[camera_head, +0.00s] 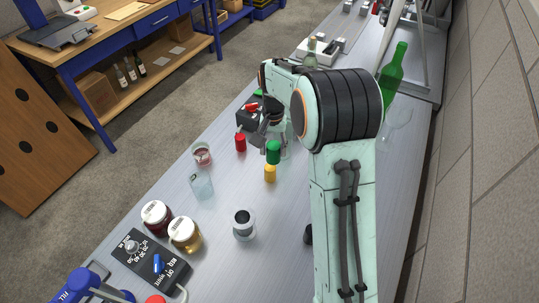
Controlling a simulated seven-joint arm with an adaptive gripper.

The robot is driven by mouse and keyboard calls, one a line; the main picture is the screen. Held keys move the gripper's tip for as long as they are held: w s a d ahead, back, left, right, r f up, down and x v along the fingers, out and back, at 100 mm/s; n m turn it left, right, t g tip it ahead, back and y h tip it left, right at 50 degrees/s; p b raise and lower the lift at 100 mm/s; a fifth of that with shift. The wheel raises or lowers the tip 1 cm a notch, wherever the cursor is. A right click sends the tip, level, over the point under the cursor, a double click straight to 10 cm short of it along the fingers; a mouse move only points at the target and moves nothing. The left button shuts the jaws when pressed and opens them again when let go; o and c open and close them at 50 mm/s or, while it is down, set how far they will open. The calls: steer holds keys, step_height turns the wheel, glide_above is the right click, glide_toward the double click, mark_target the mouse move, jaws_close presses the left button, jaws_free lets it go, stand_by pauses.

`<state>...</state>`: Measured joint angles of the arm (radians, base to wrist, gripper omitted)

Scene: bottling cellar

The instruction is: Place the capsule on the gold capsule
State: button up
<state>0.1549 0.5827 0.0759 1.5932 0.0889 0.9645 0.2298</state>
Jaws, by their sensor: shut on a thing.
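The gold capsule (270,175) stands on the grey bench top. A green capsule (273,154) shows directly above it in the picture. I cannot tell whether the two touch or a small gap lies between them. My gripper (268,143) comes down from above and is shut on the green capsule, whose upper end is partly hidden by the fingers. A red capsule (240,143) stands on the bench to the left of my gripper, apart from the gold one.
A glass with reddish content (202,154) and a clear glass (201,185) stand left of the capsules. A metal cup (244,224), two lidded jars (185,236) and a black control box (150,259) are nearer. A green bottle (392,70) stands behind my arm.

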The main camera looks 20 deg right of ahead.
steer(key=w+f, duration=0.2)
steer(key=f, duration=0.1)
steer(key=w+f, duration=0.2)
steer(key=shift+d+f, duration=0.1)
steer(key=shift+d, duration=0.15)
steer(key=shift+f, duration=1.55)
steer(key=o, duration=0.6)
steer(key=shift+f, duration=0.15)
steer(key=shift+o, duration=0.2)
